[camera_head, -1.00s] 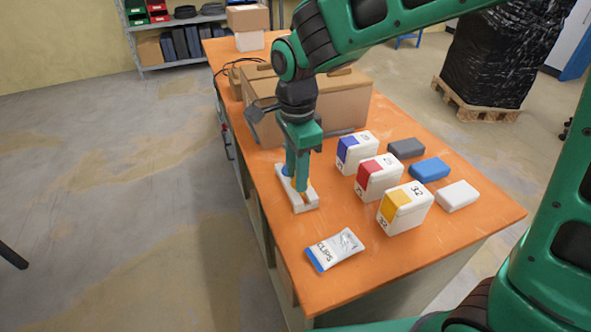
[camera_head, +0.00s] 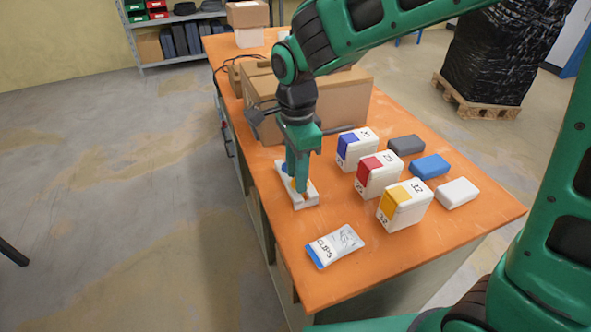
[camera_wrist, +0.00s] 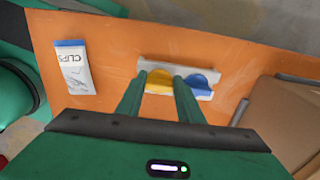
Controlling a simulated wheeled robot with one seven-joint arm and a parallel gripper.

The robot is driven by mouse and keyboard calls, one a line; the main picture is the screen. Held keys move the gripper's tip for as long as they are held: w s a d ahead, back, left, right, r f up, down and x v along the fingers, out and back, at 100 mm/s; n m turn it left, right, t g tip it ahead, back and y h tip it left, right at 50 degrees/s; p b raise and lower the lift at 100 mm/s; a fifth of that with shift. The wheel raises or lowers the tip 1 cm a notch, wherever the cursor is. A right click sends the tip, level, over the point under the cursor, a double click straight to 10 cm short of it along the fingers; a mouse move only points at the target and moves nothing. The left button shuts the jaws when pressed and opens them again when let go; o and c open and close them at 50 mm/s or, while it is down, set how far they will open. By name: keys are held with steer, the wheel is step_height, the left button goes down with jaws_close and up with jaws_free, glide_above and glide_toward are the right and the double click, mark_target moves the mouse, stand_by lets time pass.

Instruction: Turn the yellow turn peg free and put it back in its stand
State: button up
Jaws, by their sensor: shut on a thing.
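My gripper (camera_wrist: 160,82) is shut on the yellow turn peg (camera_wrist: 158,86), one finger on each side of it. The yellow peg is at one end of the white stand (camera_wrist: 206,96), which also shows in the head view (camera_head: 310,202). From these views I cannot tell how deep the peg sits in the stand. A blue peg (camera_wrist: 200,81) stands in the same stand, just beside one finger. In the head view my gripper (camera_head: 298,188) points down at the stand and mostly hides the yellow peg. The white box with a yellow patch (camera_head: 405,208) stands to the right.
White boxes with a red patch (camera_head: 378,177) and a blue patch (camera_head: 357,150) stand behind the yellow-patched one. Grey (camera_head: 406,146), blue (camera_head: 431,167) and white (camera_head: 458,194) blocks lie right of them. A CLIPS pouch (camera_head: 336,247) lies in front. A cardboard box (camera_head: 345,100) is behind.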

steer(key=shift+f, duration=0.3)
steer(key=o, duration=1.2)
steer(key=shift+c, duration=0.2)
steer(key=shift+r, duration=0.1)
step_height(320, 180, up, 10)
steer(key=shift+r, duration=0.25)
steer(key=shift+w, duration=0.1)
